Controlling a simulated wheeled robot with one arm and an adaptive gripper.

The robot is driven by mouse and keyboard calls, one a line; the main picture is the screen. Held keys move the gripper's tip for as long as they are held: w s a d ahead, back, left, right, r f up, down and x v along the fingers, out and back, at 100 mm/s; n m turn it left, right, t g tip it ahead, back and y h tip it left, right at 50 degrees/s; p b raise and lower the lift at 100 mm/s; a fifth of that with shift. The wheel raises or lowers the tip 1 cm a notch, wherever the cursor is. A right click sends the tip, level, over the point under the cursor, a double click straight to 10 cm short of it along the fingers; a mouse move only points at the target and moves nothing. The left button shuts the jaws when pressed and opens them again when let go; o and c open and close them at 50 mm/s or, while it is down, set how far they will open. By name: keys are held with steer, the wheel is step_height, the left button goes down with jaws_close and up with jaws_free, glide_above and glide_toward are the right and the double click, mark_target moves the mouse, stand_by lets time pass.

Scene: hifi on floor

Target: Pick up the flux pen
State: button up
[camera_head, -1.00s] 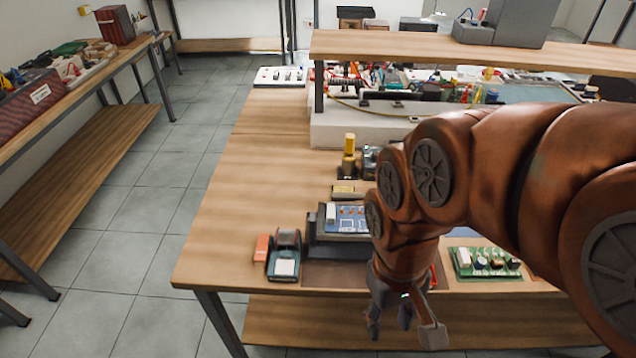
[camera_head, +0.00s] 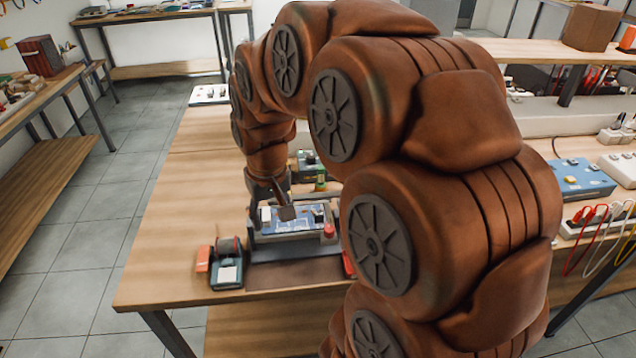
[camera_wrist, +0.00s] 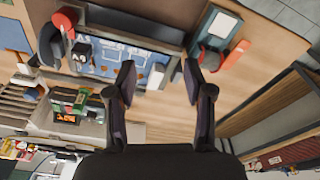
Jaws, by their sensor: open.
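I cannot pick out the flux pen for certain in either view. My gripper (camera_head: 272,207) is open, with nothing seen between its fingers, in front of and over the blue circuit board (camera_head: 292,218) in its dark holder. In the wrist view, my gripper's two fingertips (camera_wrist: 160,72) stand apart. The blue board (camera_wrist: 112,55) lies beyond the left finger, and the teal device (camera_wrist: 213,42) is beyond the right one. A small upright item with green and yellow (camera_head: 320,181) stands behind the board in the head view. My arm hides much of the bench behind it.
An orange-red block (camera_head: 203,259) stands beside the teal device at the bench's front left. A red knob (camera_head: 328,230) is at the holder's right. Bare bench top (camera_head: 170,220) lies left of the holder. A power supply and cables are at the right.

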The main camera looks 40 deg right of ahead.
steer(key=w+d+m+t+h, duration=0.1)
steer(key=w+d, duration=0.3)
steer(key=d, duration=0.2)
steer(key=w+d+m, duration=0.1)
steer(key=w+d, duration=0.2)
steer(key=d, duration=0.4)
steer(key=m+t+h, duration=0.1)
steer(key=m, duration=0.1)
glide_above(321, 167)
steer(key=s+a, duration=0.1)
steer(key=a, duration=0.1)
steer(key=f, duration=0.1)
steer(key=shift+s+d+p+x, duration=0.15)
steer(key=shift+p+x, duration=0.15)
steer(key=shift+x, duration=1)
steer(key=shift+s+d+p+x, duration=0.1)
steer(key=shift+p+x, duration=0.25)
steer(key=shift+x, duration=0.9)
steer(key=shift+s+p+x, duration=0.15)
steer(key=shift+p+x, duration=0.15)
steer(key=shift+x, duration=1)
jaws_close()
